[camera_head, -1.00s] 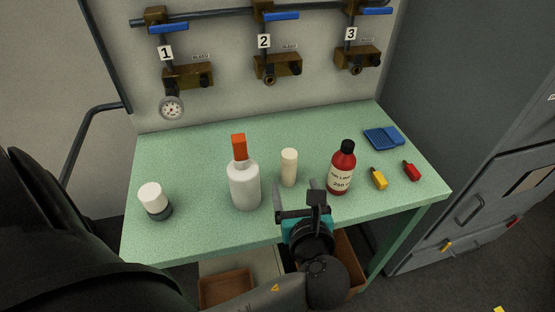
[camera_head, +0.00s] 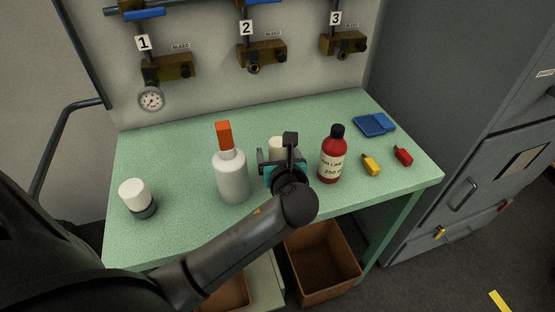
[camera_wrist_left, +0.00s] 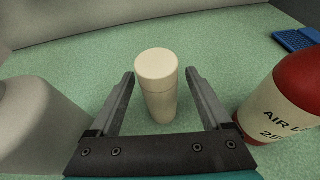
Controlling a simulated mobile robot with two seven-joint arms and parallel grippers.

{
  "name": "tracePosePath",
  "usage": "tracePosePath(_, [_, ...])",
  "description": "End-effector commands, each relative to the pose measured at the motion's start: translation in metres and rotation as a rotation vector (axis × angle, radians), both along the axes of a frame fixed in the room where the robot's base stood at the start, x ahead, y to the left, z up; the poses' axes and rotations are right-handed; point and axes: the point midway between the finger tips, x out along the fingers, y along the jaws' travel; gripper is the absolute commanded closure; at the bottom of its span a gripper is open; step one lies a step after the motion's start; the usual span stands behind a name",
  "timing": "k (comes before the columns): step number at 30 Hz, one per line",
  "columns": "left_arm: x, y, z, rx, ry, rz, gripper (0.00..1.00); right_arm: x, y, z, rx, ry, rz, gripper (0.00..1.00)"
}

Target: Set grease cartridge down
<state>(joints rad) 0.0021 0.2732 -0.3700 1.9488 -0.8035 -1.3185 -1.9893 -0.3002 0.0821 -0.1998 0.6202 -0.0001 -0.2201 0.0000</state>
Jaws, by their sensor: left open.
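The grease cartridge looks like a cream cylinder (camera_head: 276,145) standing upright on the green table (camera_head: 180,150). It also shows in the left wrist view (camera_wrist_left: 158,84), between the two fingers of my left gripper (camera_wrist_left: 160,105). The fingers are open, with a gap on each side of the cylinder. In the head view my left gripper (camera_head: 277,158) hides the cylinder's lower part. My right gripper is not in view.
A white bottle with an orange cap (camera_head: 231,175) stands close left and a red bottle (camera_head: 332,155) close right. A white-topped jar (camera_head: 136,197), yellow item (camera_head: 371,164), red item (camera_head: 403,155) and blue item (camera_head: 374,124) are farther off. Valves line the back panel.

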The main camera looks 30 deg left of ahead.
Motion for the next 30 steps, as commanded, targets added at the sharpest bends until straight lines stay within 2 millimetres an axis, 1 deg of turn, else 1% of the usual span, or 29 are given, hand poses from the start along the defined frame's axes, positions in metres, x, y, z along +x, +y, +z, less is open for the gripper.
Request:
tracePosePath(1, [0.006,0.006,-0.004,0.001,-0.002,0.000,0.18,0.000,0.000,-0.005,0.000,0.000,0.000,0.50])
tracePosePath(6, [0.017,0.015,-0.010,0.000,0.000,-0.001,0.18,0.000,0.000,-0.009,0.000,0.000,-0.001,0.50])
tracePosePath(13, [0.018,0.015,-0.009,0.000,0.000,-0.002,0.18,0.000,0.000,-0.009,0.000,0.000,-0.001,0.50])
tracePosePath(14, [0.018,0.015,-0.009,0.000,0.000,-0.002,0.20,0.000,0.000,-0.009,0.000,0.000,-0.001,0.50])
tracePosePath(30, [0.017,0.015,-0.009,-0.001,0.001,-0.002,0.81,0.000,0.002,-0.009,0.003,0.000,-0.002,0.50])
